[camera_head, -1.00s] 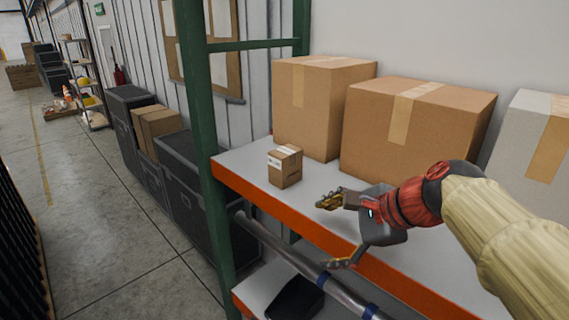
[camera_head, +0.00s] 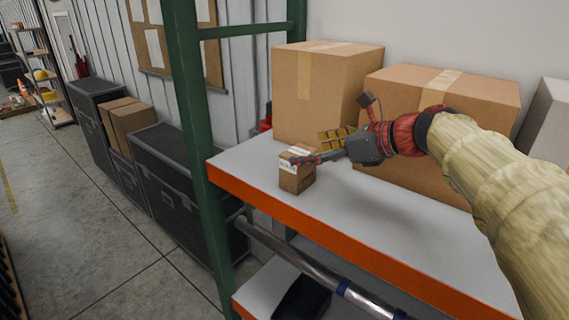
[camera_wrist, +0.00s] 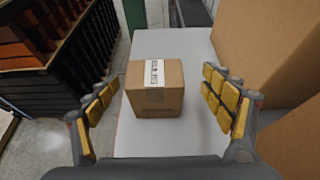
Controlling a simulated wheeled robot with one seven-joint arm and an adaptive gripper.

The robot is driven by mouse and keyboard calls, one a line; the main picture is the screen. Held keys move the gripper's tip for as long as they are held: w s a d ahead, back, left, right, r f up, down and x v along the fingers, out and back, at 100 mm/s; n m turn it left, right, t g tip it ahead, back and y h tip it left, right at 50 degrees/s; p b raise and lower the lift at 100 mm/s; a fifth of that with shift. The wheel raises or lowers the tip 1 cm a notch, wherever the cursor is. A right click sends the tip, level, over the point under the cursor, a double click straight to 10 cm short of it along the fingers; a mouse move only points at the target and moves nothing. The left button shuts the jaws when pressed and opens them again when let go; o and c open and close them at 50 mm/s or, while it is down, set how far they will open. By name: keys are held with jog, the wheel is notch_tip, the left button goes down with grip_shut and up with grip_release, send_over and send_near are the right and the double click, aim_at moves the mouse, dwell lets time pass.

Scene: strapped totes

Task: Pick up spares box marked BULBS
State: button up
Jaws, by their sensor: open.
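A small brown cardboard box (camera_head: 297,170) with a white label stands upright on the grey shelf (camera_head: 341,213), near its orange front edge. It also shows in the wrist view (camera_wrist: 154,92), where the label print is too small to read surely. My gripper (camera_head: 315,149) is open at the box. In the wrist view my gripper (camera_wrist: 165,100) has its yellow-padded fingers spread to the left and right of the box, with gaps on both sides. In the head view one finger passes in front of the box's upper part.
Two large cartons (camera_head: 320,88) (camera_head: 456,120) stand behind on the shelf, and a pale carton (camera_head: 554,131) stands at right. A green rack post (camera_head: 190,110) rises left of the box. The shelf's front strip is bare.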

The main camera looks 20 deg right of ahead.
aim_at(285, 155)
jog(key=shift+w+a+f, duration=0.1)
jog(key=shift+w+a, duration=0.3)
jog(key=shift+w, duration=0.15)
jog(key=x, duration=0.2)
jog(key=p+x, duration=0.1)
jog(key=x, duration=0.1)
jog(key=p+x, duration=0.1)
jog(key=x, duration=0.1)
jog(key=shift+s+a+f, duration=0.15)
jog(key=shift+a+f, duration=0.1)
jog(key=shift+a, duration=0.2)
jog(key=shift+w+f, duration=0.15)
jog(key=shift+w, duration=0.1)
jog(key=shift+s, duration=0.15)
jog(key=shift+c, duration=0.2)
jog(key=shift+c, duration=0.6)
jog(key=c, duration=1.3)
